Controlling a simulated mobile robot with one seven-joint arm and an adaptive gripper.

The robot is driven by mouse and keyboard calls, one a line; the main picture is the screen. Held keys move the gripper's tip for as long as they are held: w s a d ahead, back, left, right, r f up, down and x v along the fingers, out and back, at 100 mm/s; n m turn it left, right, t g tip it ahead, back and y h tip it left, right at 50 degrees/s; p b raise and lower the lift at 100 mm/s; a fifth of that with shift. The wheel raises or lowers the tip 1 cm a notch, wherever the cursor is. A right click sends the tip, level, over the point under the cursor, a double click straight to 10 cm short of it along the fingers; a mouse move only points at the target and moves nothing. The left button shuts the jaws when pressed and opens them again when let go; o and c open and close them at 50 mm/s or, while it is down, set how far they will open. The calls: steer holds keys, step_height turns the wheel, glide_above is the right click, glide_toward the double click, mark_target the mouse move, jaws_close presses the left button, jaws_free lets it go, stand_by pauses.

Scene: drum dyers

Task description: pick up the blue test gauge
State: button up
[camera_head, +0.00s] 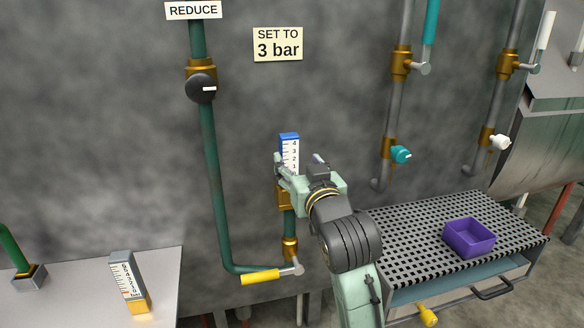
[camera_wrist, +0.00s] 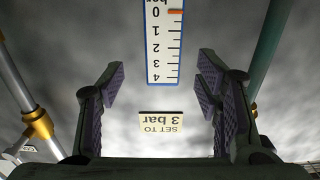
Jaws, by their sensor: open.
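The blue test gauge (camera_head: 290,149) is a blue-edged block with a white numbered scale. In the head view it stands upright on top of the green pipe stub with brass fittings on the wall. Its lower part is hidden behind my gripper (camera_head: 300,163). In the wrist view the gauge (camera_wrist: 164,45) appears upside down, with an orange mark near the 0. My gripper (camera_wrist: 160,90) is open there, with one padded finger on each side of the gauge's line. Neither finger visibly touches it. The exact depth between fingers and gauge is hard to tell.
A yellow-handled valve (camera_head: 262,277) is below the blue gauge. A purple bin (camera_head: 468,238) sits on the perforated table (camera_head: 405,240). A pipe with a black knob (camera_head: 201,87) runs close at left.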

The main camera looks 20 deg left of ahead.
mark_target(291, 154)
steer(key=p+x, duration=0.2)
steer(key=x, duration=0.4)
steer(key=shift+a, duration=0.2)
steer(key=shift+w+a+f, duration=0.1)
steer(key=shift+w+a, duration=0.2)
steer(key=shift+w, duration=0.05)
steer(key=shift+c, duration=0.4)
jaws_close()
